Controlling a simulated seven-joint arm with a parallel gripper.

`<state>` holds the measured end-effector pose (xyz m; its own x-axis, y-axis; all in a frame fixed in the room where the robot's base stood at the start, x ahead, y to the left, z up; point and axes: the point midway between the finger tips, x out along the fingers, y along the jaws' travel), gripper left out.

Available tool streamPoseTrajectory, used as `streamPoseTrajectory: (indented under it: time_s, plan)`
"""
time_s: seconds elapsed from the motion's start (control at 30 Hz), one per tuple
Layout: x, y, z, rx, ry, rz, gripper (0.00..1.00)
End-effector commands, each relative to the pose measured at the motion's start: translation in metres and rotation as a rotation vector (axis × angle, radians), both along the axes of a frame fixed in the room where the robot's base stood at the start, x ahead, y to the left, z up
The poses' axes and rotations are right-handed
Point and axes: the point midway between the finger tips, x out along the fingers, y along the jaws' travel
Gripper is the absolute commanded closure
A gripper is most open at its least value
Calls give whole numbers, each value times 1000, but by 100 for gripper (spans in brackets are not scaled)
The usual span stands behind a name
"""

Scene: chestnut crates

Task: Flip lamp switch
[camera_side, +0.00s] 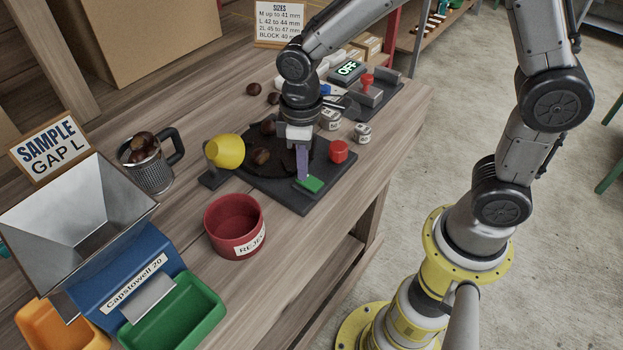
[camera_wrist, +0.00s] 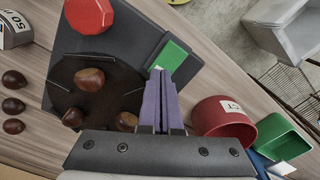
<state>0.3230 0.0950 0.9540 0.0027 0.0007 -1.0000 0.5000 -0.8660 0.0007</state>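A yellow lamp head (camera_side: 228,151) on a dark stand sits at the left edge of a black base plate (camera_side: 293,203). A flat green rocker-like piece (camera_side: 311,185), perhaps the lamp switch, lies on the plate's front corner; it also shows in the wrist view (camera_wrist: 172,56). A red octagonal button (camera_side: 338,151) sits on the right corner. My gripper (camera_side: 302,176) points down with its purple fingers together and nothing visible between them. Its tips are at the green piece's edge; I cannot tell whether they touch. In the wrist view the fingers (camera_wrist: 160,75) partly cover the green piece.
A dark round disc (camera_wrist: 73,72) with several chestnuts is beside the fingers. A red reject bowl (camera_side: 222,247), a mug of chestnuts (camera_side: 151,174) and a blue hopper machine (camera_side: 118,262) stand left.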

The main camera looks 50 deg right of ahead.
Motion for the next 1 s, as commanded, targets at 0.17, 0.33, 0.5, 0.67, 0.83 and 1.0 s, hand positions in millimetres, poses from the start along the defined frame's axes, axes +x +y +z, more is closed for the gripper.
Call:
streamPoseTrajectory:
  time_s: [0.17,0.33,0.5,0.67,0.83,1.0]
  plan:
    - [-1,0,-3,-2,6,0,100]
    - [-1,0,2,-1,4,0,100]
    - [-1,0,15,0,2,0,100]
    - [0,0,26,-1,2,0,100]
    - [0,0,39,0,0,0,100]
    - [0,0,51,0,0,0,100]
